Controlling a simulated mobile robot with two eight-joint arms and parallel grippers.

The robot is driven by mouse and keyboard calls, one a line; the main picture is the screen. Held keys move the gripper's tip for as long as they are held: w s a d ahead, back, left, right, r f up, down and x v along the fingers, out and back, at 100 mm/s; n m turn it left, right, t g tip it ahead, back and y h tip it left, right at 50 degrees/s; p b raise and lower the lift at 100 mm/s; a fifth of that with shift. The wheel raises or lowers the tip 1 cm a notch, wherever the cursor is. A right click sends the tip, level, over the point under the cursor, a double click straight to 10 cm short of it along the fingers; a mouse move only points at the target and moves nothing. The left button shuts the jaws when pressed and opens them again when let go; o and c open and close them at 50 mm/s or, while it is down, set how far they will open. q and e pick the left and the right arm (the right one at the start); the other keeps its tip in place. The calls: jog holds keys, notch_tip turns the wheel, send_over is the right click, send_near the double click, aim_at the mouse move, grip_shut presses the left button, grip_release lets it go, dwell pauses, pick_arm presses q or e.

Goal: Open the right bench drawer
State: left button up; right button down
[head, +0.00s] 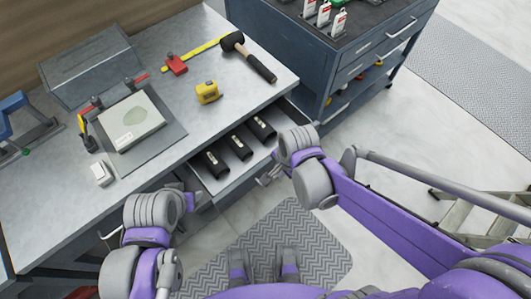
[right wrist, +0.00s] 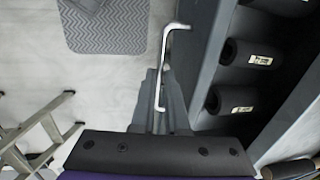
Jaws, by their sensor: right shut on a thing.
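The right bench drawer (head: 243,178) is pulled out from under the bench top, and dark rolls with pale labels lie inside. My right gripper (head: 267,179) is at the drawer's front. In the right wrist view my gripper (right wrist: 166,108) is shut on the silver bar handle (right wrist: 165,55), beside the drawer's front panel (right wrist: 207,70). My left gripper (head: 196,197) is at the bench's front edge, left of the drawer; its jaws are too small to read.
The bench top (head: 215,120) holds a mallet (head: 250,58), a yellow tape measure (head: 207,92) and a grey metal box (head: 90,68). A blue tool cabinet (head: 310,55) stands right of the bench. A stepladder (head: 465,215) stands at right. A grey mat (head: 310,235) lies on the floor.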

pick_arm(q)
jog(key=shift+w+r+p, duration=0.25)
jog(key=shift+r+p, duration=0.8)
jog(key=shift+r, duration=0.2)
pick_arm(e)
jog(key=s+d, duration=0.7)
jog(key=s, duration=0.3)
jog(key=shift+d, duration=0.2)
jog(key=c, duration=0.9)
grip_release()
